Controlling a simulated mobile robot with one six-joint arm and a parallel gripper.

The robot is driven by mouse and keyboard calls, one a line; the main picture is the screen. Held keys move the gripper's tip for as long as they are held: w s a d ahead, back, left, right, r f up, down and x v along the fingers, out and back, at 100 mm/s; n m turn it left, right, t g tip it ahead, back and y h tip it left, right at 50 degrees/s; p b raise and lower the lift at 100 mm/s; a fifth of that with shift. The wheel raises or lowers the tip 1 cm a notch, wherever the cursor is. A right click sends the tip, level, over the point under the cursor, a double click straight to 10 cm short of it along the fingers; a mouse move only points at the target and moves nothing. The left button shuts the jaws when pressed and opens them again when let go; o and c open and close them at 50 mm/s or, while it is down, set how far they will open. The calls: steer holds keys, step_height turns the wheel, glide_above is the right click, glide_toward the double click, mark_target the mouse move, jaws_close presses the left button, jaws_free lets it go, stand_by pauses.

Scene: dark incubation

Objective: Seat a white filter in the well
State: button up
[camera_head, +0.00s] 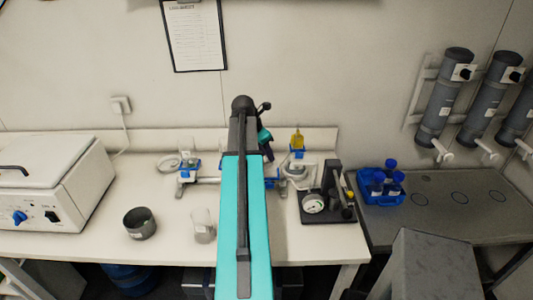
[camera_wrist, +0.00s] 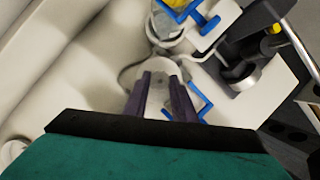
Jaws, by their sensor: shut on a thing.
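My gripper (camera_wrist: 160,80) points away from the wrist camera, with its two dark purple fingers close around a pale round piece (camera_wrist: 159,67), which looks like the white filter. Its lower part is hidden between the fingers. In the head view my teal arm covers most of the gripper, and the filter cannot be made out. A white fixture with blue brackets (camera_head: 297,172) stands just right of the arm, and it also shows past the fingertips in the wrist view (camera_wrist: 205,38). I cannot tell which opening is the well.
A black stand with a dial gauge (camera_head: 314,204) is right of the fixture. A blue rack of capped bottles (camera_head: 381,198) sits farther right. A white box-shaped machine (camera_head: 50,185) fills the far left.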

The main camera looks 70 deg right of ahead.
steer(key=shift+f, duration=1.2)
steer(key=o, duration=1.1)
steer(key=shift+r+b, duration=0.1)
steer(key=shift+b, duration=0.25)
steer(key=b+v, duration=0.4)
steer(key=v, duration=0.9)
steer(key=shift+r, duration=0.35)
